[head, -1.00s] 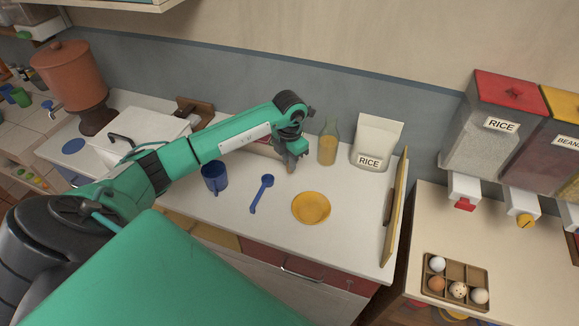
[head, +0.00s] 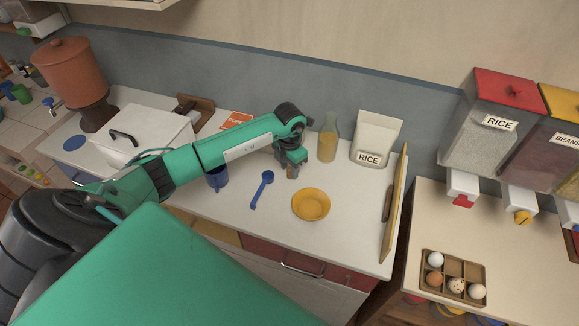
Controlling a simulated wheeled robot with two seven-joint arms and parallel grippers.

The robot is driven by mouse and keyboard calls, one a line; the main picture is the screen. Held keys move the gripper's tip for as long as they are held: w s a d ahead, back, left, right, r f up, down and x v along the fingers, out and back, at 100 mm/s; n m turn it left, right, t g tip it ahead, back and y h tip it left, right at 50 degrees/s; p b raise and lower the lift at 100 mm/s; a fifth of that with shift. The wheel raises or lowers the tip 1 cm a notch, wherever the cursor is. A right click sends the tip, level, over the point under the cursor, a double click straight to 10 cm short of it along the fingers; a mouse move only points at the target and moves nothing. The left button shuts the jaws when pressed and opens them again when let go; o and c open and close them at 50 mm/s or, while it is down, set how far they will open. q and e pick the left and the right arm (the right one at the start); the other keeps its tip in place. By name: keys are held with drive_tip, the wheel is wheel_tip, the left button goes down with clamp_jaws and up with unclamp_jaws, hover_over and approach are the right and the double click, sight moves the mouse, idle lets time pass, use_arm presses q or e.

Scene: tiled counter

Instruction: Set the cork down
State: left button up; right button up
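My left gripper (head: 292,173) points down at the white counter (head: 275,225), just left of a glass bottle (head: 328,143) with yellowish contents. The cork is small; a brownish bit shows at the fingertips, but I cannot tell whether it is the cork or part of the fingers. Whether the fingers are open or shut is too small to make out. The bottle's mouth looks uncovered. My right gripper is not in view.
A blue mug (head: 218,181) is partly behind my arm. A rice bag (head: 377,140) stands right of the bottle. A board (head: 394,205) stands at the counter's right edge.

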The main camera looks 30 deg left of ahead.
sight(290, 168)
use_arm(q)
drive_tip(key=shift+r, duration=0.2)
wheel_tip(290, 168, up, 12)
drive_tip(key=b, duration=0.3)
idle(0.5)
